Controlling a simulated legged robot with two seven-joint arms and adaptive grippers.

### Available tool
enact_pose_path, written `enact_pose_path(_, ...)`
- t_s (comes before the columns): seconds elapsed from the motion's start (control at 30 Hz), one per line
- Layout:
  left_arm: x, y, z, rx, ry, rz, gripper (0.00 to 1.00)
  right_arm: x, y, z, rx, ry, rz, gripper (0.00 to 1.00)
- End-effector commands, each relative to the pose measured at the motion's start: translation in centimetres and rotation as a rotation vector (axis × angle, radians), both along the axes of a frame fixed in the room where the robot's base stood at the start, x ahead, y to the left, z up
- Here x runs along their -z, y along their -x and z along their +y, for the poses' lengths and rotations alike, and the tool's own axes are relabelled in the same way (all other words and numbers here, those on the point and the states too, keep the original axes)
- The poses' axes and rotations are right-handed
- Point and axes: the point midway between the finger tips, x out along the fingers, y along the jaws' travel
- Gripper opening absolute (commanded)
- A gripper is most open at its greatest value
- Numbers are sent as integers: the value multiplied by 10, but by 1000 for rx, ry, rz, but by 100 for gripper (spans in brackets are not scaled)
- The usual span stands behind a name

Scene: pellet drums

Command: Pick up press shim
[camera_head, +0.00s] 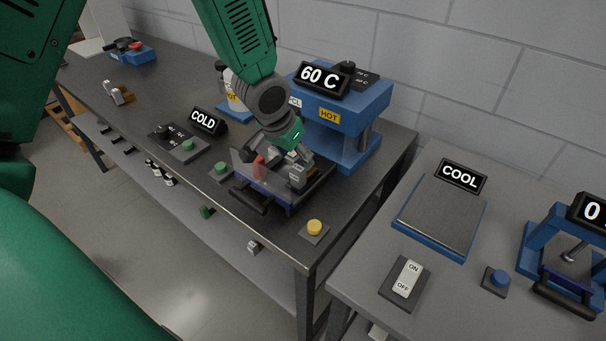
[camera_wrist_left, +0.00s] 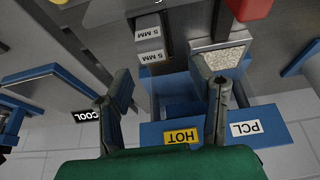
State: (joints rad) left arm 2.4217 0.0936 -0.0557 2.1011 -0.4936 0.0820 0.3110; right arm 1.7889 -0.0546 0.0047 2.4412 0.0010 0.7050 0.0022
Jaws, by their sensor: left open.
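In the head view, grey blocks (camera_head: 298,176) show just below my left gripper (camera_head: 296,152), in the dark tray. In the left wrist view, my left gripper (camera_wrist_left: 170,92) is open, with its fingers wide apart and nothing held between them. The shims lie beyond the fingertips, apart from them as far as I can tell. My right gripper is not in view.
A tray with a clear front panel (camera_head: 246,172) and a red part stands beside the blue heated press (camera_head: 352,105). A metal container of pale pellets (camera_wrist_left: 222,60) is close to one finger. A yellow button (camera_head: 314,228) is near the table's front edge. A cooling plate (camera_head: 440,222) is right.

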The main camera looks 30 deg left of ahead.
Motion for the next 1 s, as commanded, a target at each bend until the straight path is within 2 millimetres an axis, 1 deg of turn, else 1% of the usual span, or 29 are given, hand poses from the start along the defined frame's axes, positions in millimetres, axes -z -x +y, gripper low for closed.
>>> enact_pose_path(0.17,10,-3,-1,1,-1,1,50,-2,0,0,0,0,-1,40)
enact_pose_path(0.4,43,-14,-6,1,-2,3,50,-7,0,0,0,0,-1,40)
enact_pose_path(0.5,51,-17,-6,0,-1,1,50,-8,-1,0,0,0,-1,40)
enact_pose_path(0.77,53,-18,-6,-1,0,-2,50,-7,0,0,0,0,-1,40)
enact_pose_path(0.87,53,-18,-6,0,-1,-1,18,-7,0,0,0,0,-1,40)
enact_pose_path(0.9,53,-18,-6,0,-1,-1,4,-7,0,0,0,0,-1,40)
enact_pose_path(0.93,53,-18,-6,0,-1,-1,0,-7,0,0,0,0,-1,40)
enact_pose_path(1.0,53,-18,-6,0,-1,-1,0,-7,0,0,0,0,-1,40)
